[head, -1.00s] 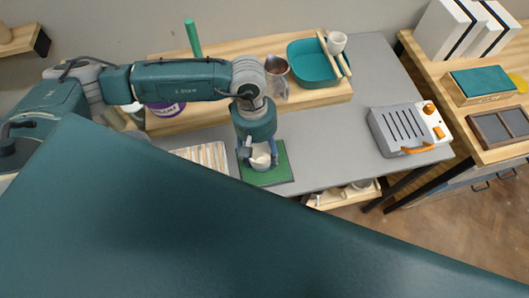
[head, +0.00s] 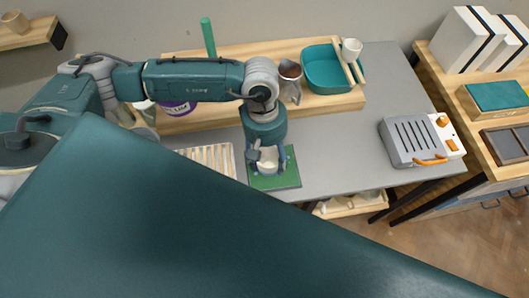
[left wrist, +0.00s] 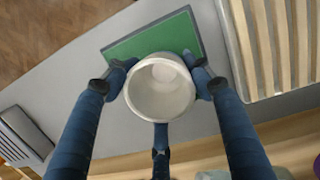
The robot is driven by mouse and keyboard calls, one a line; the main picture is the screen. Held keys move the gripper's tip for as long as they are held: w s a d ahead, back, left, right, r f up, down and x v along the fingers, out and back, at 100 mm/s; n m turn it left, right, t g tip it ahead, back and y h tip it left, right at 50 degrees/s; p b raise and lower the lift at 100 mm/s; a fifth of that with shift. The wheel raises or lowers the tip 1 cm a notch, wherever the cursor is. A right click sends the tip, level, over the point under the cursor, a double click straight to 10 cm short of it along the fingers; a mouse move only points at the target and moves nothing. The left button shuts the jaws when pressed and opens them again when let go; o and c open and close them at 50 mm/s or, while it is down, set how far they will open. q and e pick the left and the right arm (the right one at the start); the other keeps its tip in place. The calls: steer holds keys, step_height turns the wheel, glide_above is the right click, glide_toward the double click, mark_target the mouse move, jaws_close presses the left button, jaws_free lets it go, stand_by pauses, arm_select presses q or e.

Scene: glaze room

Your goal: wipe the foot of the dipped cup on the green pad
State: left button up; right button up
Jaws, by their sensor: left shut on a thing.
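A white cup (left wrist: 160,98) is upright in my left gripper (left wrist: 160,90), whose blue fingers close around its sides; I look into its open mouth in the left wrist view. In the head view the cup (head: 268,166) shows below my left gripper (head: 268,158), over the green pad (head: 287,180). The green pad (left wrist: 180,35) lies flat on the grey table, partly behind the cup in the left wrist view. Whether the cup's foot touches the pad is hidden. My right gripper is not in view.
A slatted rack (head: 215,158) lies just left of the pad. A raised wooden shelf behind bears a teal basin (head: 325,72), a metal pitcher (head: 290,82) and a purple-labelled tub (head: 178,107). A grey device with orange knobs (head: 412,142) stands right. Table (head: 345,150) between is clear.

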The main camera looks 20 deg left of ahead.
arm_select(q)
steer(key=shift+w+d, duration=0.3)
steer(key=shift+d, duration=0.15)
steer(key=shift+w+d+b, duration=0.75)
steer(key=shift+d+b, duration=0.05)
steer(key=shift+d, duration=0.25)
steer(key=shift+s+a, duration=0.1)
steer(key=shift+a, duration=0.1)
steer(key=shift+s+a, duration=0.65)
steer(key=shift+a, duration=0.25)
